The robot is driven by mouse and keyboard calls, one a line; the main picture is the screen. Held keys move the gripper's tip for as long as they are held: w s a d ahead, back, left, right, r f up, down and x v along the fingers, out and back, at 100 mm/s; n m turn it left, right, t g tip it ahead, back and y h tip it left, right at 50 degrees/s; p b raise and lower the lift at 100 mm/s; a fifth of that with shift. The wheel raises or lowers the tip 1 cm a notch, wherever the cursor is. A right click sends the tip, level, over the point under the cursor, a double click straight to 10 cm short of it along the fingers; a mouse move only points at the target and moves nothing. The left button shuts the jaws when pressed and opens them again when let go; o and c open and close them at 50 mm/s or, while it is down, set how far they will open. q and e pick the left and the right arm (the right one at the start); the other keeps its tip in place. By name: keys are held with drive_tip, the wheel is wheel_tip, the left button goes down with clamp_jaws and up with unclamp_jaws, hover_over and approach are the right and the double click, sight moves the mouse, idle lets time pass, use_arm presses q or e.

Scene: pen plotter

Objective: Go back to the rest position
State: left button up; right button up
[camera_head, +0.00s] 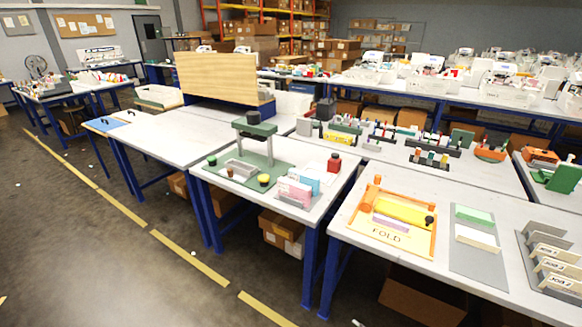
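Neither of my grippers nor either arm shows in the head view. A grey-topped table with blue legs (222,215) stands in the middle. Whether any of these is the pen plotter I cannot tell.
An orange frame marked FOLD (386,236) lies on the right table, beside a grey board (478,246) and a slotted card rack (552,262). Cardboard boxes sit under the tables. The floor at left, with yellow tape lines (122,209), is mostly clear.

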drive_tip(key=s+d+f+m+g+h, duration=0.2)
drive_tip(key=s+f, duration=0.4)
drive_tip(key=s, duration=0.3)
drive_tip(key=s+d+f+m+g+h, duration=0.1)
drive_tip(key=s+d+f+m+g, duration=0.15)
drive_tip(key=s+f, duration=0.55)
drive_tip(key=s+f+m+g, duration=0.2)
drive_tip(key=s, duration=1)
drive_tip(key=s+f+m+g+h, duration=0.1)
drive_tip(key=s+f+g, duration=0.1)
drive_tip(key=s, duration=1.1)
drive_tip(key=shift+f+m+g, duration=0.2)
drive_tip(key=shift+m+g, duration=0.15)
drive_tip(key=shift+g, duration=0.1)
